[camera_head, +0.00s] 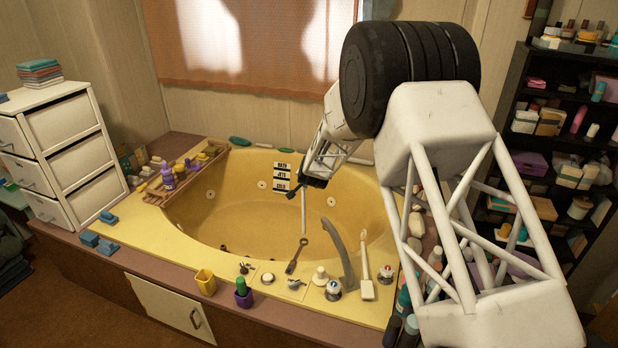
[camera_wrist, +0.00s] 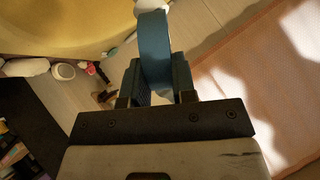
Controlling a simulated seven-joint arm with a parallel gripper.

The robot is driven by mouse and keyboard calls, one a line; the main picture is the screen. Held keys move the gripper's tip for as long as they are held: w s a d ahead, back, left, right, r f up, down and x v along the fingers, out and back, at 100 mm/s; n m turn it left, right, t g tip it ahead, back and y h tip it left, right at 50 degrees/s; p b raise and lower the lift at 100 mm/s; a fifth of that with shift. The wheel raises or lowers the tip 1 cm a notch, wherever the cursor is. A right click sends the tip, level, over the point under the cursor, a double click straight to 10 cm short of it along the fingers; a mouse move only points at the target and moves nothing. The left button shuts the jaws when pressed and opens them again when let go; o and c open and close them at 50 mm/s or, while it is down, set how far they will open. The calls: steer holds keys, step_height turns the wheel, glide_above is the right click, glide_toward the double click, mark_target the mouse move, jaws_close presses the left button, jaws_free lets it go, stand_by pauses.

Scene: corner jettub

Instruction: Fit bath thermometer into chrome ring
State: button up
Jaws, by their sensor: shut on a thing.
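My gripper (camera_head: 312,181) is above the tub, shut on the bath thermometer (camera_head: 303,213). In the head view the thermometer is a thin pale rod hanging nearly upright below the jaws. In the wrist view a blue piece of it (camera_wrist: 153,48) stands between the fingertips (camera_wrist: 158,82), with a whitish end beyond. The chrome ring (camera_head: 303,241) looks dark, at the end of a short arm on the tub's front rim. The rod's lower end shows close above the ring in the picture; I cannot tell whether it is lined up or touching.
The yellow tub (camera_head: 205,240) lies below. A curved grey spout (camera_head: 343,258) and a white upright handle (camera_head: 366,270) stand right of the ring. A yellow cup (camera_head: 206,281), a purple pot (camera_head: 243,297) and knobs line the front rim. A wooden tray (camera_head: 190,170) sits at left.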

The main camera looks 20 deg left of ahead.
steer(key=shift+f, duration=0.15)
step_height(320, 180, down, 30)
steer(key=shift+r, duration=0.25)
stand_by(3.9)
stand_by(0.4)
steer(key=o, duration=1)
steer(key=shift+s, duration=0.1)
steer(key=shift+v, duration=3.85)
